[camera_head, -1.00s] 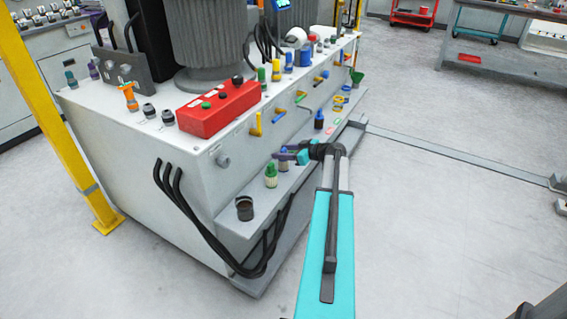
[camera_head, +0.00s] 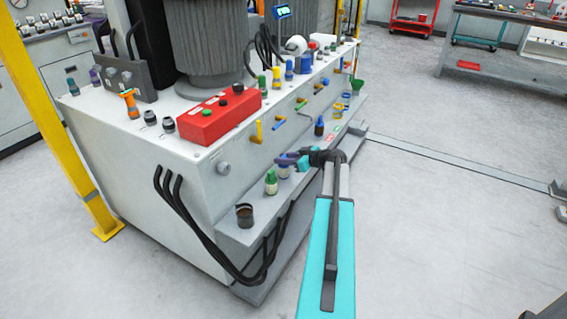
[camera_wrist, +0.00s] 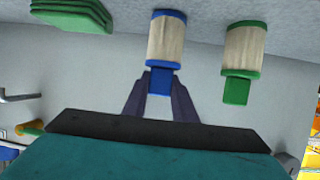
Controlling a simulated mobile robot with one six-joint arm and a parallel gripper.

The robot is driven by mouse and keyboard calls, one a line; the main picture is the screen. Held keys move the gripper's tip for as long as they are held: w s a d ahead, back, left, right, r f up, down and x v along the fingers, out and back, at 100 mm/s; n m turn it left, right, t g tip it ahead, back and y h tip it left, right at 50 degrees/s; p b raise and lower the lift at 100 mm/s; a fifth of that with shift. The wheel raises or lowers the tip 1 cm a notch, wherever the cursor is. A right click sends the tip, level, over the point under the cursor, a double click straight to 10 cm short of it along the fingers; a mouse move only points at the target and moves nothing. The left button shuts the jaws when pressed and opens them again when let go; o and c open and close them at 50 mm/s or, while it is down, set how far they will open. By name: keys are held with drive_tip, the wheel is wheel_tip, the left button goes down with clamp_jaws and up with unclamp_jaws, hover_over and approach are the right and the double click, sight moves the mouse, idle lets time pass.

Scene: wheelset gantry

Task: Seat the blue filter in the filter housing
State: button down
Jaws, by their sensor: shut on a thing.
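The blue filter (camera_wrist: 166,42) has a pale pleated body with blue ends and a blue tab. In the wrist view my gripper (camera_wrist: 160,80) is shut on that tab with its dark fingers. In the head view my gripper (camera_head: 288,158) is over the shelf, and the blue filter (camera_head: 284,168) is partly hidden by it. I cannot tell whether the filter touches the shelf. A dark open cup (camera_head: 245,216), seemingly the filter housing, stands near the shelf's front-left end, apart from the filter; it is not seen in the wrist view.
A green filter (camera_head: 271,183) stands between the cup and my gripper, and shows close beside the blue one in the wrist view (camera_wrist: 245,52). A dark blue bottle (camera_head: 319,127) is farther along the shelf. Black hoses (camera_head: 195,220) hang at the cabinet corner. Open floor lies right.

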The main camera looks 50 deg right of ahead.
drive_tip(key=shift+r, duration=0.6)
wheel_tip(320, 180, up, 2)
drive_tip(key=shift+r, duration=0.1)
drive_tip(key=s+d+r, duration=0.1)
drive_tip(key=s, duration=1.5)
drive_tip(key=shift+d+r, duration=0.2)
drive_tip(key=shift+d, duration=0.15)
